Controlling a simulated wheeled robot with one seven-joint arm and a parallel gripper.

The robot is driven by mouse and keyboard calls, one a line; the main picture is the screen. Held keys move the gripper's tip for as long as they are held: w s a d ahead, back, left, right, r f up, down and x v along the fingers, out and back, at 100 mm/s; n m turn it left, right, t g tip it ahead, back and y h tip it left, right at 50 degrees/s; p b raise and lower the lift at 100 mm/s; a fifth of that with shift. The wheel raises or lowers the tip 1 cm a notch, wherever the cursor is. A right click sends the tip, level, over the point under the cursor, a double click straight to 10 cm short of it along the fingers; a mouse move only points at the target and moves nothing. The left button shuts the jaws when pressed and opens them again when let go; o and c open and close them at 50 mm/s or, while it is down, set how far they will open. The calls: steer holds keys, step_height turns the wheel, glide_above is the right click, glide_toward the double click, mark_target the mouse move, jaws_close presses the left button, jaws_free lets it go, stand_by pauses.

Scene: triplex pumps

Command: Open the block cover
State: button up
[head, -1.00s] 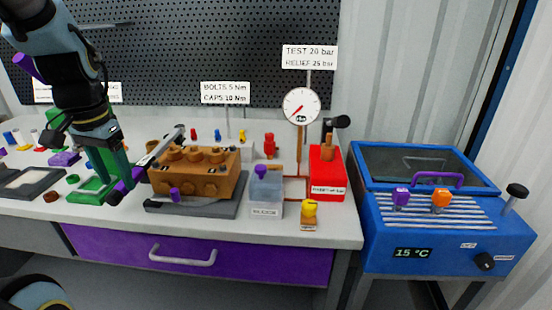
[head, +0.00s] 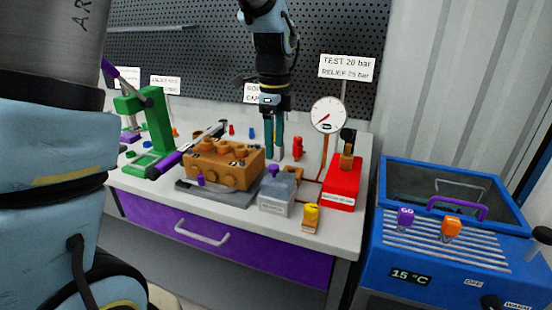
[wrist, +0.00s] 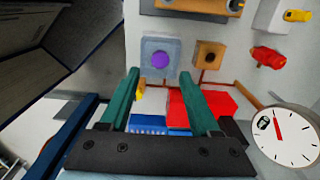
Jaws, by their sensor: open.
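The blue unit (head: 400,262) stands at the right with a dark see-through cover (head: 410,180) on top. The cover looks shut, and a purple handle (head: 457,208) runs along its front edge. The cover cannot be made out for sure in the wrist view.
A purple and an orange knob-topped piece (head: 452,227) stand on the unit's ribbed front.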

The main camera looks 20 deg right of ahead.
mark_target(274, 166)
steer(key=shift+f+p, duration=0.45)
steer(key=shift+f, duration=2.25)
steer(key=shift+c, duration=0.3)
jaws_close()
